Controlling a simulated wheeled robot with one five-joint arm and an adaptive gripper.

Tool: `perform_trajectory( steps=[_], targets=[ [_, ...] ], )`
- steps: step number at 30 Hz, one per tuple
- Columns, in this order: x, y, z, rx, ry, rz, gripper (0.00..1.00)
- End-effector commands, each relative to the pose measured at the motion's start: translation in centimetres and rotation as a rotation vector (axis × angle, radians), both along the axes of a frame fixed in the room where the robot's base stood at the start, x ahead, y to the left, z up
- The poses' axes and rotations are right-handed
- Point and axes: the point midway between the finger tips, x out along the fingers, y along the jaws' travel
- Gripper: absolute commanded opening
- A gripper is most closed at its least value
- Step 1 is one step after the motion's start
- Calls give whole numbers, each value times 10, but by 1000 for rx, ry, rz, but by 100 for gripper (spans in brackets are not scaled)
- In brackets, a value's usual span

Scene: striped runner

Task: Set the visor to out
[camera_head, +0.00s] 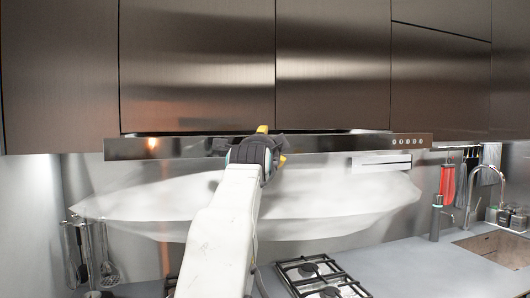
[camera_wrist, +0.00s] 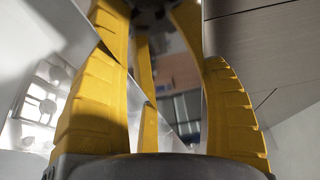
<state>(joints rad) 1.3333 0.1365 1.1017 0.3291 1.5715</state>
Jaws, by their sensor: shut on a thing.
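The visor is a long, shiny dark metal strip (camera_head: 350,143) under the upper cabinets, with a row of small round buttons near its right end. A narrow strip of its top shows in front of the cabinet doors, so it seems to stand a little forward of them; the exact distance is hard to tell. My gripper (camera_head: 268,136) is at the middle of the visor and shut on it. My arm hides part of the visor there. In the wrist view my gripper's yellow fingers (camera_wrist: 150,25) stand on both sides of a shiny reflecting surface.
Closed dark cabinets (camera_head: 200,65) hang directly above the visor. Below are a gas hob (camera_head: 322,276) and a grey counter (camera_head: 400,262). Utensils (camera_head: 103,262) hang at the left; a tap (camera_head: 486,180) and sink (camera_head: 498,246) are at the right.

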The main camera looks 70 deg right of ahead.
Motion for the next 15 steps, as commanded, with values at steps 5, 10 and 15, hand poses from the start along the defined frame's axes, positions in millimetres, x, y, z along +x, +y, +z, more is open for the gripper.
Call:
perform_trajectory(
  steps=[5,10,15],
  targets=[
    [0,0,-4,13,-1,1,32],
    [0,0,-4,14,-1,0,70],
    [0,0,-3,9,0,0,85]
  ],
)
